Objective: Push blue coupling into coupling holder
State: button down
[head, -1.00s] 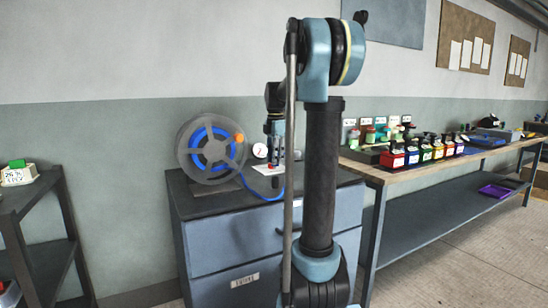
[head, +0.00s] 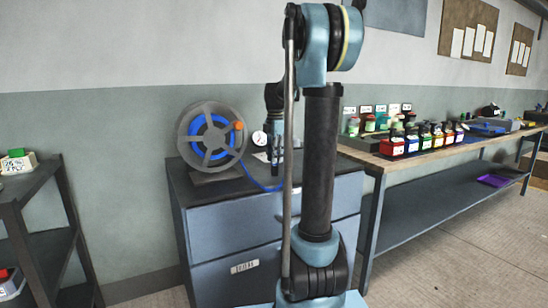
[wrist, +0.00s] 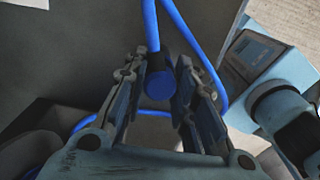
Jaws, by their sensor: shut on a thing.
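My gripper (wrist: 160,72) is shut on the blue coupling (wrist: 160,85), a short blue cylinder between its fingers in the wrist view. Blue hose (wrist: 152,25) runs up from beside the coupling. In the head view my gripper (head: 275,150) points down over the cabinet top, just right of a round gauge (head: 259,138). The coupling is too small to make out there. A small white plate (head: 262,157) lies by the gauge, partly behind the gripper. I cannot tell which part is the coupling holder.
A hose reel (head: 210,138) with blue hose stands left on the dark cabinet (head: 235,232). Its hose trails across the top toward my arm. A workbench (head: 440,150) with several coloured bottles stands to the right, and a dark shelf (head: 40,190) to the left.

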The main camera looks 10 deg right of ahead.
jog(key=shift+a, duration=0.1)
dwell(0.4)
jog(key=shift+h, duration=0.3)
jog(key=shift+t, duration=0.3)
dwell(1.2)
jog(key=shift+s+f, duration=0.1)
jog(key=shift+f, duration=0.1)
jog(key=c, duration=1.2)
grip_release()
jog(key=shift+a+r, duration=0.1)
